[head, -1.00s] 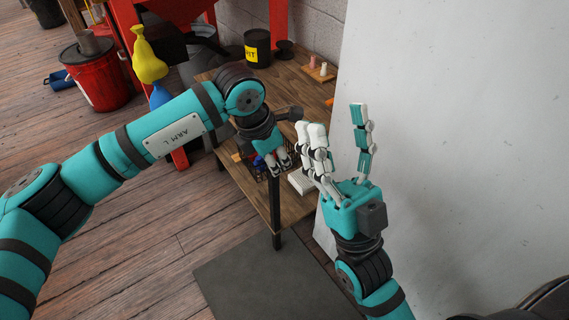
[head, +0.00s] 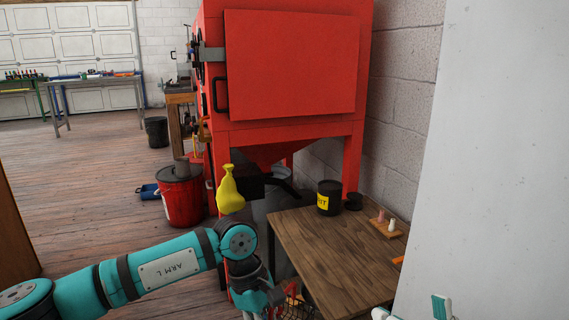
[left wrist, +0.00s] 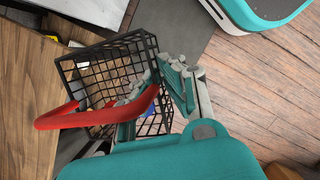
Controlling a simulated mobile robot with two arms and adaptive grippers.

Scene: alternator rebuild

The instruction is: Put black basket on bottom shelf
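The black wire basket (left wrist: 97,70) with a red handle (left wrist: 85,114) fills the middle of the left wrist view. In the head view only a little of the basket (head: 294,310) shows at the bottom edge, beside the wooden table's near corner. Only fingertips of my right gripper (head: 412,310) show at the bottom edge, spread apart. No bottom shelf can be clearly made out.
The wooden table (head: 325,250) holds a black tin (head: 329,198) and a small board with pegs (head: 387,226). A red cabinet (head: 290,70) stands behind, with a red bucket (head: 182,197) to its left. A pale panel (head: 490,170) blocks the right. Floor at left is open.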

